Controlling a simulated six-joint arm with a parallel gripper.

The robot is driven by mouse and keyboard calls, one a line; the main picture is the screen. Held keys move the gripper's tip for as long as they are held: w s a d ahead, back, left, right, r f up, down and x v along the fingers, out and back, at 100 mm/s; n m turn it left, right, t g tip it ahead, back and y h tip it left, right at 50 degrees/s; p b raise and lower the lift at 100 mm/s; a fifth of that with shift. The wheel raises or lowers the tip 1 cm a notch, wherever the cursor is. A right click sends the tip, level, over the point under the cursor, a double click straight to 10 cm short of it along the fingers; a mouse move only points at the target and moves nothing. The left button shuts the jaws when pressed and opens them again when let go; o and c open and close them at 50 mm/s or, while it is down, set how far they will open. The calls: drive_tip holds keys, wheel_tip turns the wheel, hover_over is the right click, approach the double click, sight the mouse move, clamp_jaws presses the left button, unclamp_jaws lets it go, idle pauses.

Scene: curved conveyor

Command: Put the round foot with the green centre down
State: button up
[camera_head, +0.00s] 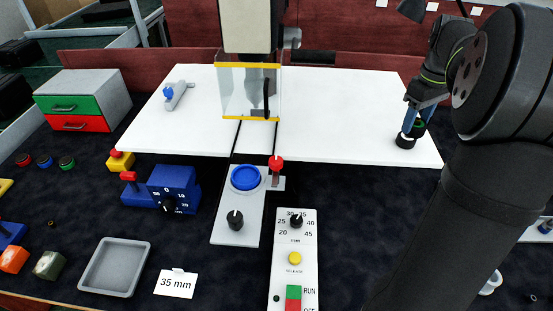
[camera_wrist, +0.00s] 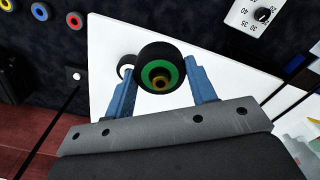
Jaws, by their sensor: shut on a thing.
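My gripper (camera_head: 417,115) is at the right end of the white board, pointing down, with blue fingers. It is shut on the round black foot with the green centre (camera_wrist: 160,66), which sits between the fingers (camera_wrist: 162,76) in the wrist view. In the head view this foot (camera_head: 419,125) is partly hidden by a finger. A second black foot with a white centre (camera_head: 405,140) is on the board just beside it, and it also shows partly hidden in the wrist view (camera_wrist: 125,66). I cannot tell whether the held foot touches the board.
The white board (camera_head: 340,115) has clear room left of my gripper. A clear guarded press (camera_head: 250,92) stands mid-board, with a grey and blue part (camera_head: 178,96) to its left. Control panels (camera_head: 294,260), a grey tray (camera_head: 115,267) and a "35 mm" card (camera_head: 175,284) lie in front.

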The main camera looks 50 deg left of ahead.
drive_tip(key=s+r+n, duration=0.1)
drive_tip(key=s+r, duration=0.3)
drive_tip(key=s, duration=0.5)
drive_tip(key=s+r, duration=0.4)
drive_tip(key=s, duration=0.5)
drive_tip(key=s+a+f+n, duration=0.1)
drive_tip(key=s+a+f, duration=0.25)
drive_tip(key=s, duration=0.55)
drive_tip(key=s+a+f, duration=0.3)
drive_tip(key=s+a, duration=0.1)
drive_tip(key=s, duration=0.5)
drive_tip(key=m, duration=0.2)
hover_over(246, 177)
wheel_tip(246, 177, down, 10)
drive_tip(key=shift+r, duration=0.1)
drive_tip(key=o, duration=1)
drive_tip(key=shift+f, duration=0.2)
wheel_tip(246, 177, up, 12)
drive_tip(key=shift+r, duration=0.2)
